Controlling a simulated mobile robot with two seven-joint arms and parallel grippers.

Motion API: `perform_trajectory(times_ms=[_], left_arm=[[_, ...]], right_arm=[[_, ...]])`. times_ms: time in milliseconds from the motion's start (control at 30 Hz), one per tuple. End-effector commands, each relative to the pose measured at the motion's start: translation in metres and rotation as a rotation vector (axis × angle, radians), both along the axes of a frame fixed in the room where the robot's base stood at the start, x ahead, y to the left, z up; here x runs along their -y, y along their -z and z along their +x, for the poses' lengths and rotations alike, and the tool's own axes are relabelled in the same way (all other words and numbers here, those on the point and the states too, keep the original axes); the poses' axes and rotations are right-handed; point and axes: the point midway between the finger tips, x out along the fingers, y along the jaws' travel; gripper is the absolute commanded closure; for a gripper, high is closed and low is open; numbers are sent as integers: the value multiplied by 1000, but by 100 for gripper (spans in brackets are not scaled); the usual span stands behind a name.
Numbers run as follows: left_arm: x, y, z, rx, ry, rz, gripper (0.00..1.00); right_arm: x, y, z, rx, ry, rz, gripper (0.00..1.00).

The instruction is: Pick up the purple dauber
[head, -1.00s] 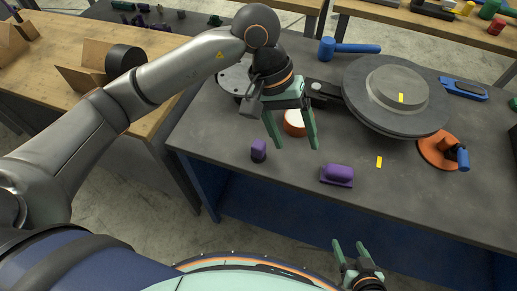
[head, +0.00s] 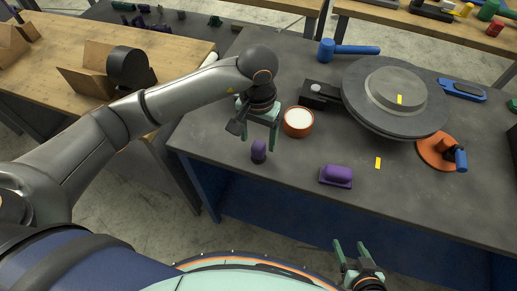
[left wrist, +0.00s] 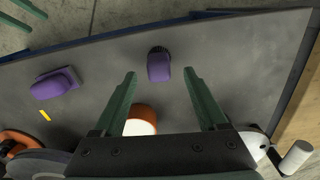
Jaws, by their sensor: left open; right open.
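The purple dauber (head: 258,152), a small upright purple piece with a dark lower part, stands near the front left of the grey table. In the left wrist view the dauber (left wrist: 159,66) shows just past the fingertips, between their lines. My left gripper (head: 259,138) is open and empty, pointing down close behind and above the dauber. Its fingers (left wrist: 160,74) look apart from it. My right gripper (head: 349,247) is open and empty in front of the table, far from the dauber.
A purple block with a flat base (head: 336,174) lies to the right. An orange round tin with a white top (head: 298,121) stands behind the dauber. A large grey disc assembly (head: 395,100), a blue mallet (head: 345,48) and an orange disc tool (head: 438,150) are further off. Table around the dauber is clear.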

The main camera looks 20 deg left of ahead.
Motion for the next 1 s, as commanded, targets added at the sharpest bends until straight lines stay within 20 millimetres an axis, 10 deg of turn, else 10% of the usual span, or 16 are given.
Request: perform_trajectory(times_ms=[500,1000], left_arm=[[1,32,0,1,1,-1,26],[1,32,0,0,1,-1,82]], right_arm=[[1,-3,-2,-3,1,-1,32],[1,-3,-2,-4,1,-1,32]])
